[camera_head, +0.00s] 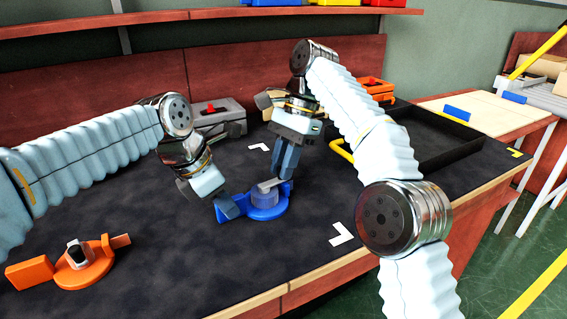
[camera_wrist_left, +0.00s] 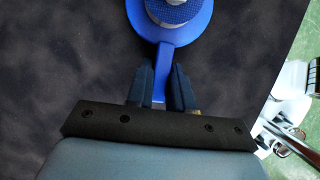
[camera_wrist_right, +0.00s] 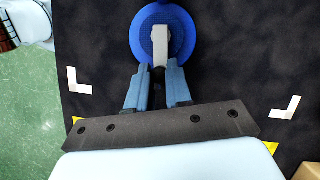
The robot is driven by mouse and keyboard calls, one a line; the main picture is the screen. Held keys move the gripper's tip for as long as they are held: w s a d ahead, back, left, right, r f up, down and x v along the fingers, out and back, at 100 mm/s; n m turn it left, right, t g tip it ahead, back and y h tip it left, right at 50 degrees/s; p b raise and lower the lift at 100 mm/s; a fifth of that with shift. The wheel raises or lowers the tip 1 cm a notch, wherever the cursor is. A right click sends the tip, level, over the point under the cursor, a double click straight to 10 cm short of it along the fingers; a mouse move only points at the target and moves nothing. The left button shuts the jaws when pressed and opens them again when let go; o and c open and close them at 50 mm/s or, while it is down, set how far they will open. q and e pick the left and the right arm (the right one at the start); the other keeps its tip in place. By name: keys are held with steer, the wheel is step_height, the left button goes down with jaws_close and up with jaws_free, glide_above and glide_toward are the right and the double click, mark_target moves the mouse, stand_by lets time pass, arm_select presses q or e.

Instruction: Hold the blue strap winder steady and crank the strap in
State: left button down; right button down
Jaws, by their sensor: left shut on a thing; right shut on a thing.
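The blue strap winder (camera_head: 267,212) lies flat on the dark mat in the middle of the bench. It has a round body with a spool and a grey crank on top. My left gripper (camera_head: 226,208) is shut on the winder's blue handle tab, which shows between its fingers in the left wrist view (camera_wrist_left: 160,90). My right gripper (camera_head: 278,180) comes down from above and is shut on the grey crank (camera_wrist_right: 160,45). In the right wrist view the fingers (camera_wrist_right: 158,82) close at the crank's near end. The fingers hide that end.
An orange winder (camera_head: 78,258) lies at the front left. A black tray (camera_head: 440,140) with a yellow handle stands at the right. A grey case (camera_head: 215,116) and an orange case (camera_head: 375,88) stand at the back. White corner marks (camera_head: 341,235) lie on the mat.

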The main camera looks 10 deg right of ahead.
steer(key=c, duration=1)
jaws_free()
steer(key=shift+c, duration=0.2)
steer(key=shift+s+a, duration=0.1)
